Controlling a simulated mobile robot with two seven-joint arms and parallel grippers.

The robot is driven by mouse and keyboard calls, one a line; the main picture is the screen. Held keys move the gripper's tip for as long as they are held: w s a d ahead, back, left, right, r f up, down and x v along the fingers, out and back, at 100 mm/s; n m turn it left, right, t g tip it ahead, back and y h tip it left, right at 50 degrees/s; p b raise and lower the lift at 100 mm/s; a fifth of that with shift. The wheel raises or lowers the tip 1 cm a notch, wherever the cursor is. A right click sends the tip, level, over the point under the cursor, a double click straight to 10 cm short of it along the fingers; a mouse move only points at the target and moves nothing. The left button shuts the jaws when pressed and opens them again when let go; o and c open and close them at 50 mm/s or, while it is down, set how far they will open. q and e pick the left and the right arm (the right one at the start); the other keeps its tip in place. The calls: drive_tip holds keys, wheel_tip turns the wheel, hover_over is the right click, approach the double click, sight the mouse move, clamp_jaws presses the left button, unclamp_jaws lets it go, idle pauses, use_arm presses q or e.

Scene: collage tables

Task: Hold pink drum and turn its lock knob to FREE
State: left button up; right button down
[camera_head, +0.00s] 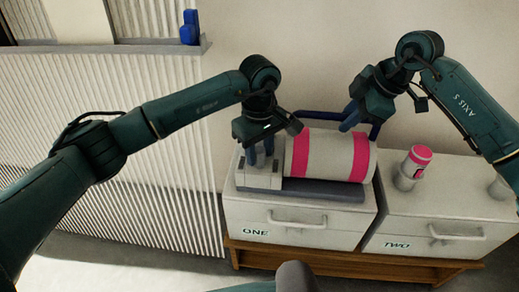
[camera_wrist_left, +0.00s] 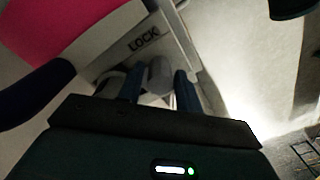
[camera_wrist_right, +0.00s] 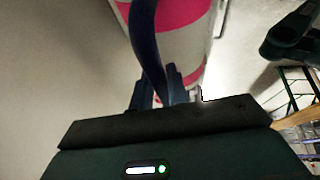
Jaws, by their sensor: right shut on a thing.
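The pink drum (camera_head: 328,157), white with pink bands, lies on its side in a grey cradle on the left box. My left gripper (camera_head: 260,151) points down at the pale block left of the drum. In the left wrist view its fingers stand on either side of a grey lock knob (camera_wrist_left: 160,74), with visible space between them, beside the printed word LOCK. No FREE mark shows. My right gripper (camera_head: 349,118) is shut on the dark blue bar (camera_wrist_right: 147,45) that arches behind the drum; the exact contact is partly hidden.
A box marked TWO (camera_head: 430,235) stands right of the box marked ONE (camera_head: 295,237), both on a wooden base. A small white-and-pink canister (camera_head: 412,168) stands on box TWO. A blue object (camera_head: 189,27) sits on a ledge at upper left.

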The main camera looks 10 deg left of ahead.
use_arm(q)
drive_tip(key=c, duration=0.7)
drive_tip(key=n, duration=0.4)
drive_tip(key=shift+n, duration=0.3)
drive_tip(key=n, duration=0.9)
drive_tip(key=shift+n, duration=2.2)
